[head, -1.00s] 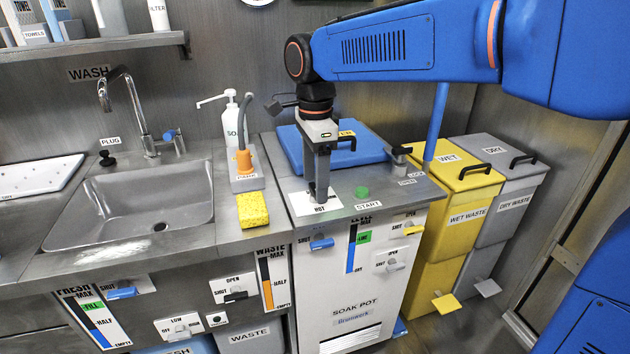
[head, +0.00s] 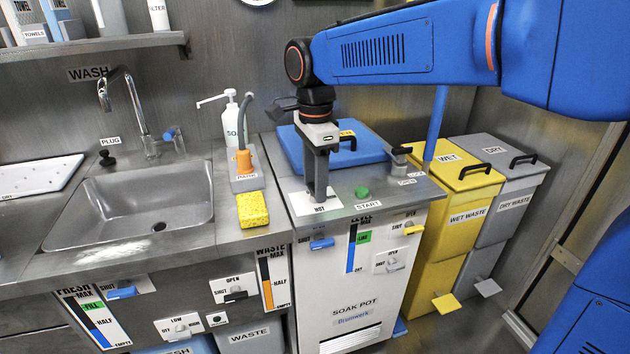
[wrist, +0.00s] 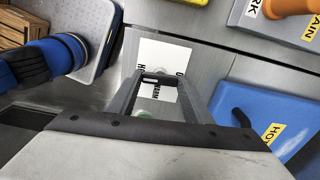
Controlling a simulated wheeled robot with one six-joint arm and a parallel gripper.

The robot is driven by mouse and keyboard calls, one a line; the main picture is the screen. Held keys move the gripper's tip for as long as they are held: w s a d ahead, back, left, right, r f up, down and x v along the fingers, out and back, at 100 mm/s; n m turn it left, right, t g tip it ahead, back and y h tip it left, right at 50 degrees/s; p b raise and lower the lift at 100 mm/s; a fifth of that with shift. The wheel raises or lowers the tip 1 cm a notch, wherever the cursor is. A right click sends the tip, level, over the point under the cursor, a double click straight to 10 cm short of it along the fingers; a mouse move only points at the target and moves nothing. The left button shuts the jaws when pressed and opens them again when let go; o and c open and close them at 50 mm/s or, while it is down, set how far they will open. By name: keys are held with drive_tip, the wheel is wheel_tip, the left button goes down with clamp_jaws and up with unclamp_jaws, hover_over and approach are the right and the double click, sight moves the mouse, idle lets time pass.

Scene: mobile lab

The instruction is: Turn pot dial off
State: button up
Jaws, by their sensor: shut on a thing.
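The soak pot (head: 355,290) is a white cabinet with a steel top and a blue lid (head: 368,152). A white dial plate (head: 330,208) marked HOT lies on the steel top, in front of the lid. My gripper (head: 318,196) points straight down over this plate and is shut on the pot dial. The dial itself is mostly hidden by the fingers in the head view. In the wrist view my gripper (wrist: 162,76) has its two fingertips over the white plate (wrist: 165,55), with its lettering partly covered.
A green START button (head: 362,192) sits right of the gripper. A grey hose with an orange end (head: 244,161) and a yellow sponge (head: 252,209) are to the left, beside the sink (head: 140,205). Yellow and grey waste bins stand at the right.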

drive_tip(key=n, duration=0.4)
drive_tip(key=shift+n, duration=0.4)
drive_tip(key=n, duration=0.4)
drive_tip(key=shift+n, duration=0.3)
drive_tip(key=n, duration=0.4)
drive_tip(key=shift+n, duration=0.3)
drive_tip(key=n, duration=0.4)
drive_tip(key=shift+n, duration=0.3)
drive_tip(key=n, duration=1.6)
drive_tip(key=shift+n, duration=0.3)
